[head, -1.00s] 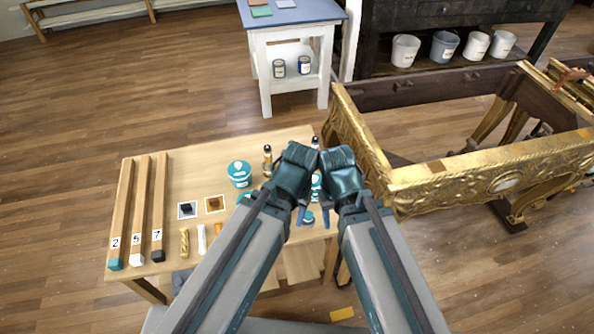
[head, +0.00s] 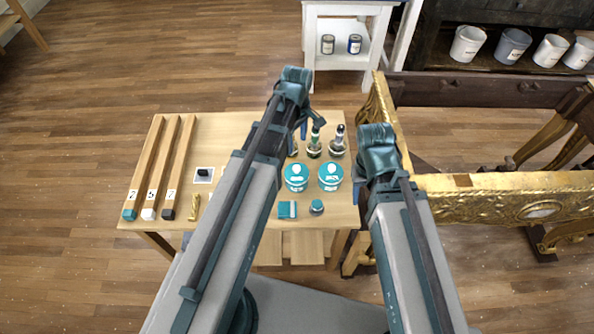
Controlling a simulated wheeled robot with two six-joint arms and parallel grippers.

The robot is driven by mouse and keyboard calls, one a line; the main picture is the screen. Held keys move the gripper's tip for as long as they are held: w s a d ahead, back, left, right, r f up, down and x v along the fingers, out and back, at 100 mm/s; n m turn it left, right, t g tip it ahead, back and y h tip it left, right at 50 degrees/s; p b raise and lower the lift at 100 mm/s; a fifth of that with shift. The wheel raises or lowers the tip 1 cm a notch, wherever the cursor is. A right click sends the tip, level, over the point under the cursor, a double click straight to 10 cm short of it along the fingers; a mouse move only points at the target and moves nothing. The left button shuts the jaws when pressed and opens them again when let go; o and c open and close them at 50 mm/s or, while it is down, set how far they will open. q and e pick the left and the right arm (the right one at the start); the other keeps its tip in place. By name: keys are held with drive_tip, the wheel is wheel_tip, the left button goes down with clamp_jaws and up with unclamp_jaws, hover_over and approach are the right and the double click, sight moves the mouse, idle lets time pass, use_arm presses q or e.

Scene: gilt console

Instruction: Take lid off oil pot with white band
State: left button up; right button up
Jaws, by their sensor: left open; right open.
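Two round teal-lidded tubs, a left one (head: 296,178) and a right one (head: 331,176), stand side by side on the wooden table. A small teal-topped pot (head: 317,207) stands in front of them. Small dark-topped bottles, one in the middle (head: 314,142) and one at the right (head: 338,141), stand behind the tubs. I cannot tell which of these is the oil pot with the white band. My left gripper (head: 310,126) is open above the bottles and partly hides one. My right gripper (head: 357,188) is open at the table's right edge, beside the right tub.
Three numbered wooden sticks (head: 166,165) lie on the table's left. A teal box (head: 287,210) lies left of the small pot. The gilt console frame (head: 500,195) stands close on the right. My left arm covers the table's middle.

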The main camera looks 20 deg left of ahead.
use_arm(q)
drive_tip(key=b, duration=0.9)
hover_over(297, 168)
drive_tip(key=shift+n, duration=0.3)
drive_tip(key=f, duration=0.8)
drive_tip(key=shift+a+f, duration=0.25)
drive_tip(key=shift+f, duration=0.15)
drive_tip(key=f+b, duration=0.5)
drive_tip(key=shift+d+f, duration=0.1)
drive_tip(key=shift+d, duration=0.15)
clamp_jaws()
